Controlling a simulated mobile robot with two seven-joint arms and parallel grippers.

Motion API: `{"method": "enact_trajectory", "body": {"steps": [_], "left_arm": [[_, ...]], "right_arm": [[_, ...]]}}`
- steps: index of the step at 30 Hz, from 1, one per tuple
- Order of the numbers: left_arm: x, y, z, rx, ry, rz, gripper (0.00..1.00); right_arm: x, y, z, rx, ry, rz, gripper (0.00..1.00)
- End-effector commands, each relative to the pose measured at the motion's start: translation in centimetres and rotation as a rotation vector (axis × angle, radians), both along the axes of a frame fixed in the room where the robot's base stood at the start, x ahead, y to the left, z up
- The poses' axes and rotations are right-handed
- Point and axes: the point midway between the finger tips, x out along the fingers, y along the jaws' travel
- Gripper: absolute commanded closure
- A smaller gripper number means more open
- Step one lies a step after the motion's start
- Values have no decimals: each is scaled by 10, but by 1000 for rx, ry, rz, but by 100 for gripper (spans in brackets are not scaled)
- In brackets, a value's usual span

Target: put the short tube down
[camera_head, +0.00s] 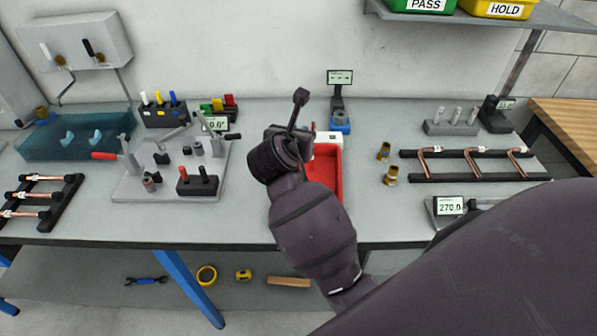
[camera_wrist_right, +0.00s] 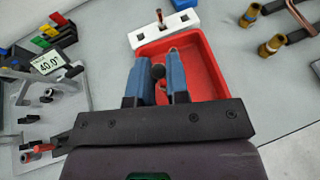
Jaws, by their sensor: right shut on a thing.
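My right gripper (camera_wrist_right: 160,62) hangs over the red tray (camera_wrist_right: 207,68), its two blue fingers pointing toward the far end. It is shut on the short tube, which is mostly hidden; a small dark round shape shows between the fingers, and I cannot tell if it is the tube's end. In the head view my right arm covers the gripper and part of the red tray (camera_head: 333,185). A white block (camera_wrist_right: 180,25) stands at the tray's far end with a copper piece upright in it. My left gripper is not in view.
Brass fittings (camera_head: 390,174) stand right of the tray, beside a black rack (camera_head: 480,178) of copper tubes. A grey bending fixture (camera_head: 130,185) with a red-tipped lever is on the left. A small display stand (camera_head: 338,100) is behind the tray.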

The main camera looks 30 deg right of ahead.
Motion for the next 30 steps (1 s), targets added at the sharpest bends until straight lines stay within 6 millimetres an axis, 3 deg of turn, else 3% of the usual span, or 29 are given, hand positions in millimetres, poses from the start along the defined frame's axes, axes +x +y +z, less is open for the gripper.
{"method": "enact_trajectory", "body": {"steps": [3,9,17,25,30], "left_arm": [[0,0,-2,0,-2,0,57],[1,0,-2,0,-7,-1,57],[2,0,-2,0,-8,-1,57],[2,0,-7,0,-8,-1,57],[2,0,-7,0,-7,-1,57]], "right_arm": [[-1,0,-29,0,6,0,100],[0,0,-61,-1,2,0,100],[0,0,-76,0,0,0,100],[0,0,-110,1,2,-1,100],[0,0,-113,0,-1,1,100]]}}
